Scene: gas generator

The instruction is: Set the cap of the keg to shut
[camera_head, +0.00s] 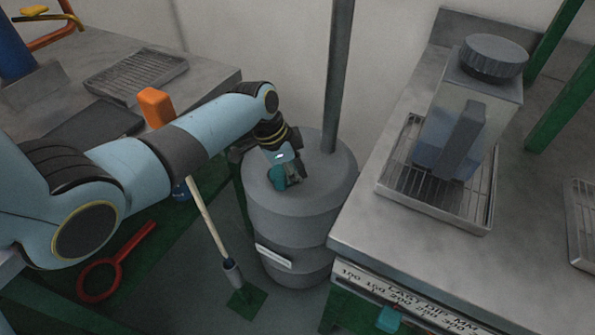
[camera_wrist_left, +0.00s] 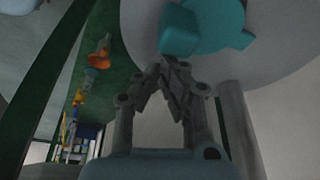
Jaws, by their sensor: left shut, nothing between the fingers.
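The grey keg (camera_head: 307,215) stands on the floor between the two benches. Its teal cap (camera_head: 278,178) sits on the top and is partly hidden by my left gripper (camera_head: 290,180) in the head view. In the left wrist view the teal cap (camera_wrist_left: 210,25) has a round body with blocky lugs and lies just beyond the fingertips. My left gripper (camera_wrist_left: 170,68) is shut and empty, with its tips at or very near the cap's edge; I cannot tell whether they touch. My right gripper is not in view.
A grey pipe (camera_head: 339,75) rises close behind the keg. The right bench (camera_head: 375,232) carries a clear container with a grey lid (camera_head: 493,56) on a rack. The left bench (camera_head: 215,75) holds an orange block (camera_head: 155,107). A wooden-handled tool (camera_head: 208,222) stands left of the keg.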

